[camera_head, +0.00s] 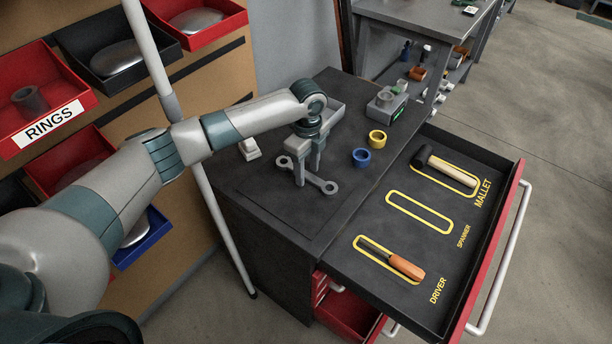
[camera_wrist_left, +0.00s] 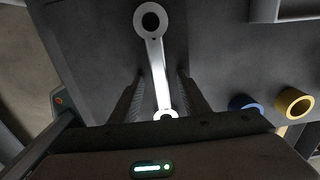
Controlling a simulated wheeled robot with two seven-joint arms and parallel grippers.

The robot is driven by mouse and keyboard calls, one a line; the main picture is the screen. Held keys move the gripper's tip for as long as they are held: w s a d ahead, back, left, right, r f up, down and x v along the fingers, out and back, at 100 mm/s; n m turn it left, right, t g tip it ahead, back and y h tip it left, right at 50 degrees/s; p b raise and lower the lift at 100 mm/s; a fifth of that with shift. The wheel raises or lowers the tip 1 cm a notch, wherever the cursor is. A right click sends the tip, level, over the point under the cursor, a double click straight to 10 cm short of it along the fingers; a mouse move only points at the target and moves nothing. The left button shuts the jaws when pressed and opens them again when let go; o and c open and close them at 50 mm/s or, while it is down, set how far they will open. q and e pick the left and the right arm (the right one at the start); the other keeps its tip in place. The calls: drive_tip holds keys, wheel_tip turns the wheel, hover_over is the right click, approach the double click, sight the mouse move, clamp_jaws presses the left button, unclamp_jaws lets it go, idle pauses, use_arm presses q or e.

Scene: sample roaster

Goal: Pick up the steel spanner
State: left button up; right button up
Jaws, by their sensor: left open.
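The steel spanner (camera_head: 329,187) lies flat on the dark top of the cabinet, left of the open drawer. It has a ring at each end. My left gripper (camera_head: 308,178) points down over its middle with the jaws open. In the left wrist view the spanner (camera_wrist_left: 158,60) runs lengthwise between the two fingers (camera_wrist_left: 162,88), with a gap on each side; its near end is partly hidden by the gripper body. I cannot tell exactly how far the fingertips are above the top. My right gripper is not in view.
Blue (camera_head: 361,157) and yellow (camera_head: 377,139) rings stand right of the spanner. The open drawer (camera_head: 345,267) holds a mallet (camera_head: 452,172) and an orange-handled driver (camera_head: 406,266); the outlined spanner place between them is empty. A white pole (camera_head: 222,225) and bins rack stand left.

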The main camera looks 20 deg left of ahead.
sight(310, 175)
use_arm(q)
clamp_jaws()
drive_tip(key=shift+r, duration=0.5)
drive_tip(key=r, duration=0.1)
drive_tip(key=r+b, duration=0.1)
drive_tip(key=r, duration=0.1)
drive_tip(key=shift+d+r, duration=0.2)
drive_tip(key=shift+d, duration=0.2)
drive_tip(key=d+r+b, duration=0.1)
drive_tip(key=d+r, duration=0.5)
drive_tip(key=d, duration=0.5)
drive_tip(key=shift+r+b, duration=0.3)
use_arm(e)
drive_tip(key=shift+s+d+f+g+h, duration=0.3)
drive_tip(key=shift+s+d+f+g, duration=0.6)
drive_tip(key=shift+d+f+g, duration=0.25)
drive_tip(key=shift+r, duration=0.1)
